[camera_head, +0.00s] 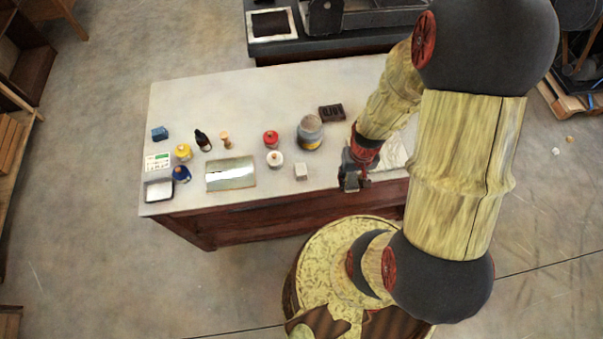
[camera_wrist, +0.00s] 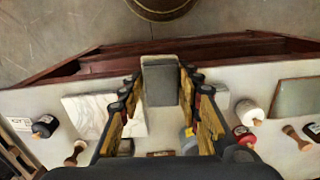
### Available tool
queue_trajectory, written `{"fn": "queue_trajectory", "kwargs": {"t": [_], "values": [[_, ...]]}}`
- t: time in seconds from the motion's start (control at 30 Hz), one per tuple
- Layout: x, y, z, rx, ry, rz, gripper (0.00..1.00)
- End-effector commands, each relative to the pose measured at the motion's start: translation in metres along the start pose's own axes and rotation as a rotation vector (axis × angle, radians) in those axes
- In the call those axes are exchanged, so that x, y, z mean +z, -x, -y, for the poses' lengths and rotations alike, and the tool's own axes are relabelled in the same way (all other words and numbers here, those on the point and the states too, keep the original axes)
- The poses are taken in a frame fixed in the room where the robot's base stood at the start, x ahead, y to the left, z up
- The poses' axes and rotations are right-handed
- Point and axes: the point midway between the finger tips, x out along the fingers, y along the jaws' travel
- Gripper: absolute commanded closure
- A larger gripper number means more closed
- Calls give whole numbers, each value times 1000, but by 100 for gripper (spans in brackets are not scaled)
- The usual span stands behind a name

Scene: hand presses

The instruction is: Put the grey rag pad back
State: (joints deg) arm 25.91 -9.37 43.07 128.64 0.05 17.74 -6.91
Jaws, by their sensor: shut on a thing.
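The grey rag pad (camera_wrist: 160,82) is a dark grey block between the two fingers of my gripper (camera_wrist: 160,85) in the wrist view. My gripper is shut on it. The pad is over the table's edge strip in that view. In the head view my gripper (camera_head: 352,176) is at the table's front edge, just left of the pale marble slab (camera_head: 396,152). The pad is small and dark there and hard to tell from the fingers. I cannot tell whether it touches the table.
The pale table (camera_head: 240,105) holds a large grey jar (camera_head: 310,132), red jar (camera_head: 271,138), white jar (camera_head: 275,158), small pale cube (camera_head: 301,171), glass plate (camera_head: 230,174) and dark block (camera_head: 332,112). Bottles and small jars stand at the left. Free room lies at the back left.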

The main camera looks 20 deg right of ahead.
Motion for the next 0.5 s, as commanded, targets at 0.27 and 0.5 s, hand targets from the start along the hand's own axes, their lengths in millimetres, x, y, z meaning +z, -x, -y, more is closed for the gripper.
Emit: {"fn": "queue_trajectory", "kwargs": {"t": [0.27, 0.5], "values": [[-4, -13, 7, 0, 55, -1, 90], [-53, -37, 25, 0, 56, 0, 90]]}}
